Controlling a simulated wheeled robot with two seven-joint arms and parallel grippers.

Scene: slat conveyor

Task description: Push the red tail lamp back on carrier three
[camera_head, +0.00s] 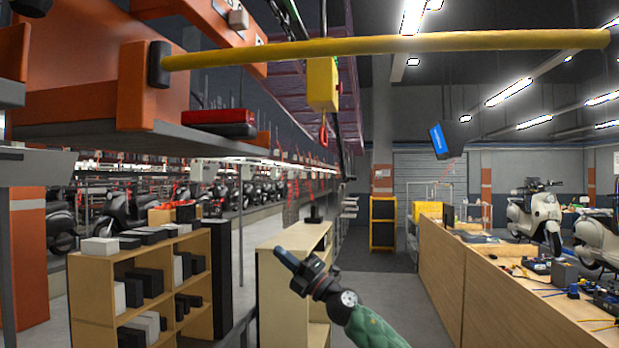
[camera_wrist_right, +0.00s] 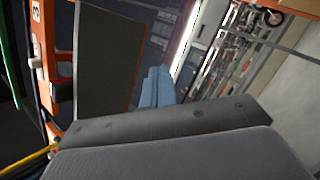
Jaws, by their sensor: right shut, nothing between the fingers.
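The red tail lamp (camera_head: 220,117), a flat red piece with a dark lower part, lies on the grey shelf of an orange carrier (camera_head: 100,75) at the upper left of the head view. It sits near the shelf's outer edge. My right gripper (camera_head: 284,257) is shut and empty, below and right of the lamp, clearly apart from it. In the right wrist view its fingers (camera_wrist_right: 157,85) are together. That view shows an orange upright (camera_wrist_right: 45,45) marked 3 beside a grey panel (camera_wrist_right: 105,60); I cannot clearly pick out the lamp there. My left gripper is not in view.
A yellow bar (camera_head: 390,42) crosses the top of the head view. A yellow box with a red hook (camera_head: 322,85) hangs right of the lamp. Wooden shelves (camera_head: 140,285) stand below, a long workbench (camera_head: 520,300) at right.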

